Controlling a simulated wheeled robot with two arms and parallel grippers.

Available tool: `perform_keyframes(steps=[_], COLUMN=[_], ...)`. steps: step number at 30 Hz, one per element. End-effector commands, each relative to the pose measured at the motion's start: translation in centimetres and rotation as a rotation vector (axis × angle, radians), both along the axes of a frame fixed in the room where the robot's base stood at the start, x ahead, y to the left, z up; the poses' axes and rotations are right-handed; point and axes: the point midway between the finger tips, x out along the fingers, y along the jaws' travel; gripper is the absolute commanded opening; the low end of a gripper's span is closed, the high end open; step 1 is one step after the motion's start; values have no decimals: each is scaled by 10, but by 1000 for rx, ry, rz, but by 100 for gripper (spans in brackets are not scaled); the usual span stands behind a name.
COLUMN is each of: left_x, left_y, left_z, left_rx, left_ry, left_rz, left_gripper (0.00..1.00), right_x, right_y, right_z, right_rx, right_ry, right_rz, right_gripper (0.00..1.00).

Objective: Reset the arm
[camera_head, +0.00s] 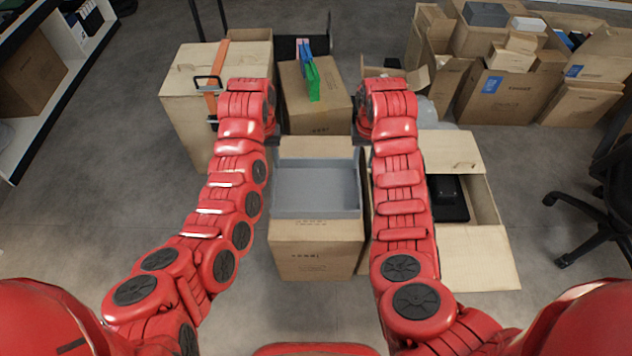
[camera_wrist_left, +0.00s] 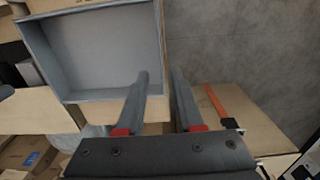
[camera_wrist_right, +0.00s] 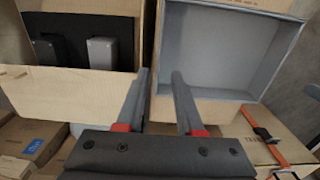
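My left arm reaches forward in the head view and ends beside the left carton. My left gripper (camera_wrist_left: 161,78) shows in the left wrist view with its two fingers apart and nothing between them. My right arm reaches forward on the other side of the middle carton. My right gripper (camera_wrist_right: 159,78) also has its fingers apart and empty in the right wrist view. In the head view both grippers are largely hidden behind the arms' ends.
A grey open bin (camera_head: 316,190) sits on a carton (camera_head: 316,250) between my arms. An orange-handled tool (camera_head: 211,103) lies on the left carton (camera_head: 185,85). An open carton (camera_head: 470,255) holds dark objects at right.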

Motion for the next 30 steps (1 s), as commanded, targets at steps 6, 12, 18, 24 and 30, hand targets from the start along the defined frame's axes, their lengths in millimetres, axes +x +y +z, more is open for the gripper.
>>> perform_keyframes(steps=[6,12,18,24,30], left_x=[0,0,0,30,99], left_y=[0,0,0,-5,-5], left_z=[0,0,0,-22,-42], left_rx=[0,0,0,-31,-78], left_ry=[0,0,-2,-154,-590], left_rz=[0,0,0,12,60], left_gripper=[36,36,36,36,36], right_x=[-1,0,0,32,103], right_y=[0,0,0,-9,-20], right_z=[4,4,4,-16,-37], right_rx=[0,0,-1,-18,-36], right_ry=[2,1,-1,-159,-599], right_rz=[0,0,0,8,58], right_gripper=[36,36,36,36,36])
